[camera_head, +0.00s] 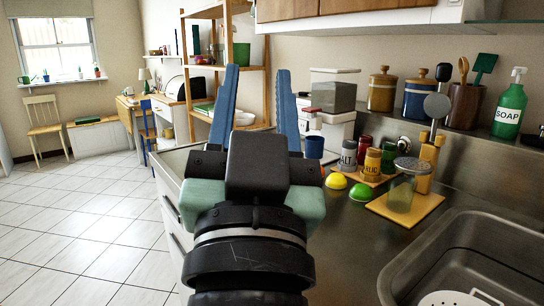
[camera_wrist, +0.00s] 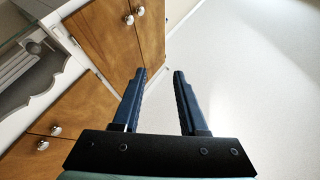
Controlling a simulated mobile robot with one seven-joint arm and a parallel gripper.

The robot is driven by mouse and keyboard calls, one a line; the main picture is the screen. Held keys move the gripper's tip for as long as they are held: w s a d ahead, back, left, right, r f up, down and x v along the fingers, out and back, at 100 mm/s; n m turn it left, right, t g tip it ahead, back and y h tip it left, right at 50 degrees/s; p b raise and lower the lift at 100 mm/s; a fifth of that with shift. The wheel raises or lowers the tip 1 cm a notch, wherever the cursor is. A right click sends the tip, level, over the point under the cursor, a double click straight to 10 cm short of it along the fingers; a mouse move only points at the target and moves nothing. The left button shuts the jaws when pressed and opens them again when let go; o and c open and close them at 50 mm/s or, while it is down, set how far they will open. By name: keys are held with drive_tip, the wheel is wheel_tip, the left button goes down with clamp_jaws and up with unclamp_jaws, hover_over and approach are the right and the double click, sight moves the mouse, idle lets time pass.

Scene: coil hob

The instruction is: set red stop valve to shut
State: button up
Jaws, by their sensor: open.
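I cannot make out a red stop valve for certain in either view. In the head view a small red part (camera_head: 312,109) shows by the white countertop appliance, just right of my fingers; I cannot tell what it is. My gripper (camera_head: 257,74) is open and empty, its two blue fingers pointing up and away over the counter's left end. It hides part of the counter and what lies behind it. In the wrist view my gripper (camera_wrist: 160,73) has its fingers apart with nothing between them, in front of wooden cupboard doors (camera_wrist: 105,45) and a pale plain surface.
The steel counter (camera_head: 345,235) holds spice jars (camera_head: 388,160), a yellow half-ball (camera_head: 336,181), a green half-ball (camera_head: 361,192) and a glass jar on a board. A sink (camera_head: 475,255) is at right. A wooden shelf (camera_head: 258,95) stands behind. The tiled floor (camera_head: 85,225) at left is clear.

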drive_tip(key=s+d+r+t+p, duration=0.1)
drive_tip(key=s+r+p, duration=0.1)
drive_tip(key=r+p, duration=1)
drive_tip(key=s+r+n+t+p, duration=0.1)
drive_tip(key=s+r+t+p, duration=0.1)
drive_tip(key=r+p, duration=1.1)
wheel_tip(320, 180, up, 8)
drive_tip(key=shift+s+d+f, duration=0.2)
drive_tip(key=shift+s+d, duration=0.15)
drive_tip(key=shift+s, duration=0.25)
drive_tip(key=shift+f, duration=0.1)
